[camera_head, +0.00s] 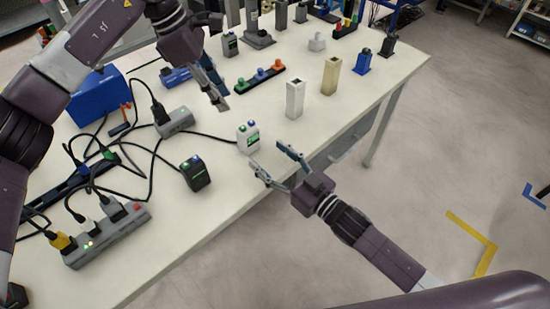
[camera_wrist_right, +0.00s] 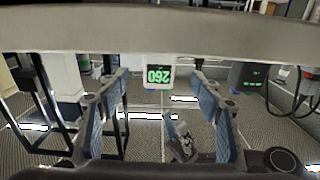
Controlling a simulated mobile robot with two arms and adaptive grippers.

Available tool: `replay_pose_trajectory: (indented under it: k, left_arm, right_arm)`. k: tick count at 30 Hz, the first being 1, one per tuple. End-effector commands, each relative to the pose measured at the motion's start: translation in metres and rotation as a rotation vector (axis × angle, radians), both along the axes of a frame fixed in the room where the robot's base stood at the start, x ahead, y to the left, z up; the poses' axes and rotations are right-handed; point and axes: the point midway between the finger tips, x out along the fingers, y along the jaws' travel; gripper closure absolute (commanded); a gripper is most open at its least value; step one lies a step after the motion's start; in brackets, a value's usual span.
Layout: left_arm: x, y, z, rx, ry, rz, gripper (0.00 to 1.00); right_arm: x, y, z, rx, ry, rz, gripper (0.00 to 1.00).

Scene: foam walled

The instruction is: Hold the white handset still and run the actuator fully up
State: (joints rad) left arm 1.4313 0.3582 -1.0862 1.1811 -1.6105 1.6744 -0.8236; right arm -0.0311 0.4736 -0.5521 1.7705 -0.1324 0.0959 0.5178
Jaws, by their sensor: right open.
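My right gripper (camera_head: 271,160) is open just in front of the handset, at the table edge, and no contact shows. My left gripper (camera_head: 218,96) points down above the table, behind and left of the handset; its fingers overlap, so its opening is unclear. A white post (camera_head: 294,100) and a beige post (camera_head: 330,76) stand to the right; I cannot tell which thing is the actuator.
A black handset (camera_head: 196,173) and a grey power strip (camera_head: 107,236) with plugs and cables lie to the left. A grey box (camera_head: 175,122) and a dark bar with coloured knobs (camera_head: 260,78) are behind. The tabletop between the white handset and white post is clear.

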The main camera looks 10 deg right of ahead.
Motion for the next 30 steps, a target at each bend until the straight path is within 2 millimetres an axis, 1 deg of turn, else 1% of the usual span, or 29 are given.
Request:
replay_pose_trajectory:
  k: [1, 6, 12, 16, 24, 30]
  left_arm:
    - [0.0, 0.0, 0.0, 0.0, 0.0, 0.0, 0.71]
    - [0.0, 0.0, 0.0, 0.0, 0.0, 0.0, 0.71]
    - [0.0, 0.0, 0.0, 0.0, 0.0, 0.0, 0.71]
    - [0.0, 0.0, 0.0, 0.0, 0.0, 0.0, 0.71]
    - [0.0, 0.0, 0.0, 0.0, 0.0, 0.0, 0.71]
    - [0.0, 0.0, 0.0, 0.0, 0.0, 0.0, 0.71]
  right_arm:
    - [0.007, 0.004, 0.001, 0.0, -0.003, -0.001, 0.41]
    - [0.029, 0.02, 0.001, -0.001, -0.004, -0.001, 0.41]
    - [0.048, 0.034, 0.001, -0.002, -0.004, -0.001, 0.41]
    - [0.054, 0.038, 0.0, -0.003, -0.002, -0.001, 0.41]
    - [0.054, 0.038, 0.0, -0.004, -0.003, -0.001, 0.41]
    - [0.054, 0.038, 0.0, -0.004, -0.003, -0.001, 0.63]
